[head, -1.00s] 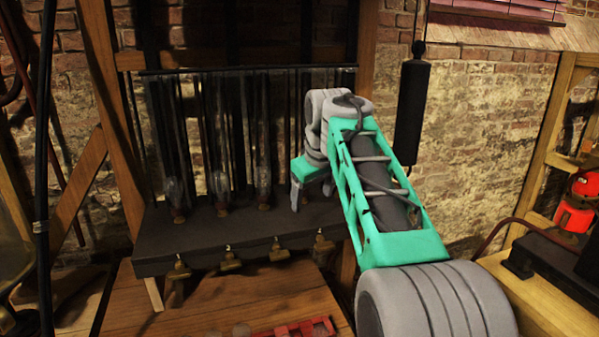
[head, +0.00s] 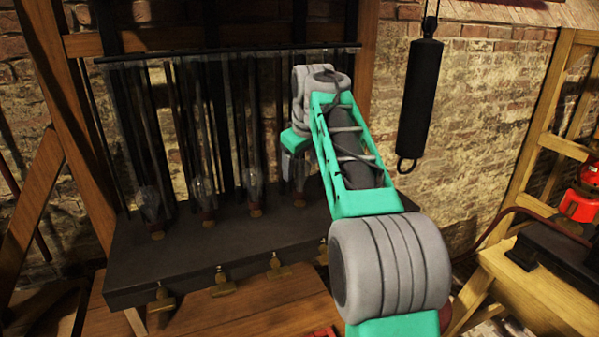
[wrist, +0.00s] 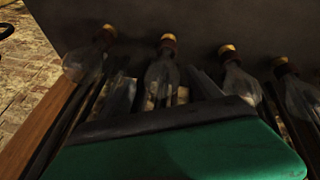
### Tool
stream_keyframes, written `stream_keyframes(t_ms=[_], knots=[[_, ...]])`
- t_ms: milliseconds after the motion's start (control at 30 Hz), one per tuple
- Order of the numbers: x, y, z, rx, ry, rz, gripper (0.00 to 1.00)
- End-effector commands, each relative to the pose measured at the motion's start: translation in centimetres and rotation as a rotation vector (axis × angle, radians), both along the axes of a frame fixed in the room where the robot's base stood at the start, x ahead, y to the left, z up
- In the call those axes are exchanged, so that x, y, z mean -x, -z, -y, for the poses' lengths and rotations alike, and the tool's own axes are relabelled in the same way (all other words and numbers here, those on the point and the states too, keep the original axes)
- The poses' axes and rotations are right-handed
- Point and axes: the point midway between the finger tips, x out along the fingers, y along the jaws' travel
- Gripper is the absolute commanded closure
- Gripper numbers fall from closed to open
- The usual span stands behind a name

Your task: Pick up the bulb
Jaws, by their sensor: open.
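Several clear glass bulbs stand in a row on a dark shelf (head: 200,245), including a left bulb (head: 149,200), a middle bulb (head: 254,185) and a right bulb (head: 300,185). My gripper (head: 294,165) hangs by the right bulb, partly overlapping it in the head view. In the wrist view the bulbs appear with brass caps toward the top; one bulb (wrist: 162,78) lies between my two grey fingers, beyond the green palm. The fingers are open and apart. I cannot tell whether they touch the glass, or which bulb the task means.
Dark upright rods and a top bar (head: 220,53) stand behind the bulbs, within a wooden frame (head: 60,110). Brass fittings (head: 222,280) hang along the shelf's front. A black cylinder (head: 421,95) hangs right of my arm. A wooden bench (head: 500,285) stands at right.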

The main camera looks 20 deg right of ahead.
Motion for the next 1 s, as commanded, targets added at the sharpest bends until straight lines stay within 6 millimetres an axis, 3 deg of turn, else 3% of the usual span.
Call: stream_keyframes(t_ms=[200,467,1000], knots=[[-1.5,3.3,0.0,-0.001,-0.002,-0.002,0.27],[-1.8,4.0,0.2,0.001,0.000,0.000,0.27],[-1.8,4.0,0.3,0.000,0.002,0.001,0.70]])
